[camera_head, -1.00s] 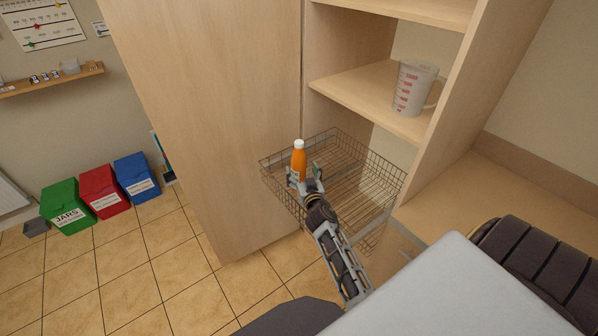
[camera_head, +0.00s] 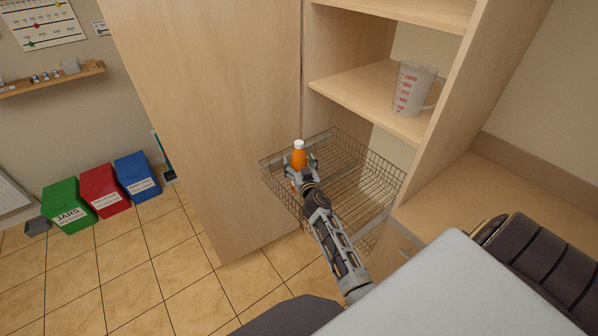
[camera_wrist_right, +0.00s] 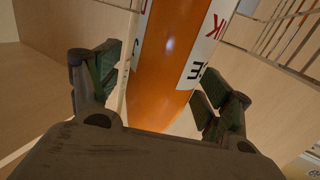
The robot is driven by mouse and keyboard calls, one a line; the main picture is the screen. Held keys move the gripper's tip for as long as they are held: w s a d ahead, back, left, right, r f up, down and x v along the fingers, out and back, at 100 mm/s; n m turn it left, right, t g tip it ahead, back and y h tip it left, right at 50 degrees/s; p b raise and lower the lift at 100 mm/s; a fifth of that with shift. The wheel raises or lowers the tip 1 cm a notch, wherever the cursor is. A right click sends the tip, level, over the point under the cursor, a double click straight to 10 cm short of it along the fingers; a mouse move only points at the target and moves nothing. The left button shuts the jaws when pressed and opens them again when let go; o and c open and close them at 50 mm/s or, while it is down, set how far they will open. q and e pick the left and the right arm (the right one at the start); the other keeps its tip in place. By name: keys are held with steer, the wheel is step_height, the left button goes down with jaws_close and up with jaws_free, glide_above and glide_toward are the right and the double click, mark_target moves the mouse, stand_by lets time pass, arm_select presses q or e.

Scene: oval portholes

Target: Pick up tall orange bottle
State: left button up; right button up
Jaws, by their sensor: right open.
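The tall orange bottle (camera_head: 299,156) with a white cap stands in the left part of the wire basket (camera_head: 376,178). My right gripper (camera_head: 299,163) is at the bottle, in front of its body, hiding part of it. In the right wrist view, the orange bottle (camera_wrist_right: 168,65) with its white lettered label fills the middle between the two open fingers of my right gripper (camera_wrist_right: 157,88). A gap shows beside each finger pad. The bottle's base is hidden in the head view. My left gripper is not in view.
The basket is pulled out of a wooden cabinet, beside a tall cabinet side (camera_head: 205,110). A measuring cup (camera_head: 410,90) stands on the shelf above. Green (camera_head: 68,205), red (camera_head: 103,190) and blue (camera_head: 137,175) bins stand on the tiled floor at the left.

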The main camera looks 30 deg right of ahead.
mark_target(299, 142)
steer(key=c, duration=1.7)
steer(key=shift+r, duration=0.1)
steer(key=shift+r+p, duration=0.5)
steer(key=shift+r, duration=0.65)
step_height(299, 142, up, 5)
steer(key=shift+p, duration=0.6)
steer(key=shift+r, duration=1.35)
